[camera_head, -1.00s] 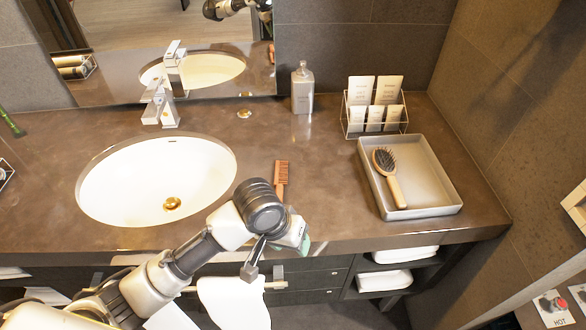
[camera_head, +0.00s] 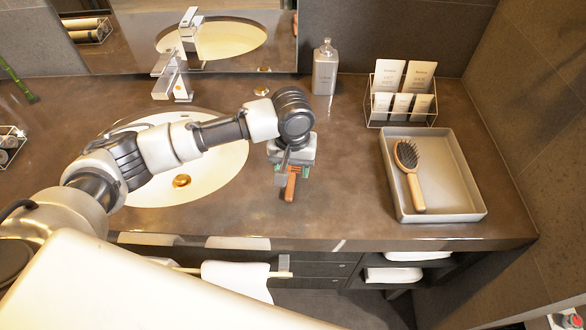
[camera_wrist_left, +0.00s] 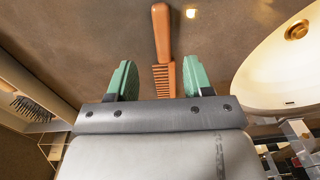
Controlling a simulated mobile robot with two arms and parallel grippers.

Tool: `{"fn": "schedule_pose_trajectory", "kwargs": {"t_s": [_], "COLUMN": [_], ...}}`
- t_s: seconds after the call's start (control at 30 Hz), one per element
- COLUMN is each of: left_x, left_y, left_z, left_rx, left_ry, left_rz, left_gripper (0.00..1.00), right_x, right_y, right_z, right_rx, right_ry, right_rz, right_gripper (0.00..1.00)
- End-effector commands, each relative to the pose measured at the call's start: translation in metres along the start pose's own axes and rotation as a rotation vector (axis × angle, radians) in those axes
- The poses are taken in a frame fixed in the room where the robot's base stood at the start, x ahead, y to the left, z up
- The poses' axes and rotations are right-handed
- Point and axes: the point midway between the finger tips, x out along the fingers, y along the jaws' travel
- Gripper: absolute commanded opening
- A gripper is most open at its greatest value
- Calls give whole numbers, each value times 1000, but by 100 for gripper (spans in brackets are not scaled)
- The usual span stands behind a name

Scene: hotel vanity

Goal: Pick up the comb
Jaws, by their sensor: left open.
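The comb (camera_head: 290,186) is orange-brown and lies on the brown counter, right of the sink. In the head view my left gripper (camera_head: 291,172) is over it and hides most of it. In the left wrist view the comb (camera_wrist_left: 162,50) shows its handle and teeth, lying between the lines of the two green fingertips. The left gripper (camera_wrist_left: 157,80) is open, with nothing held between its fingers. Whether the fingers touch the counter cannot be told. My right gripper is not in view.
A grey tray (camera_head: 461,180) with a hairbrush (camera_head: 409,168) stands to the right. Behind it is a wire rack of packets (camera_head: 404,88). A soap bottle (camera_head: 325,67) stands at the back. The sink (camera_head: 216,160) and faucet (camera_head: 172,75) are left. Counter between comb and tray is clear.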

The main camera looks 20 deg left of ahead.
Motion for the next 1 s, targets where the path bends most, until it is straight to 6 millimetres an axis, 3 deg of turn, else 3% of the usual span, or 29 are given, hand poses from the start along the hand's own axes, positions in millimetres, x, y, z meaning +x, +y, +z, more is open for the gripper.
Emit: {"fn": "schedule_pose_trajectory", "kwargs": {"t_s": [0.4,0.7,1.0], "left_x": [49,55,55], "left_y": [-5,-5,-5], "left_z": [3,2,2], "left_rx": [1,2,2], "left_ry": [-1,1,1], "left_rz": [0,2,2], "left_gripper": [51,51,7], "right_x": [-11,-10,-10], "right_y": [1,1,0], "right_z": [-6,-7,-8], "right_rx": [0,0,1], "right_ry": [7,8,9], "right_rz": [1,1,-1], "right_gripper": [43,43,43]}}
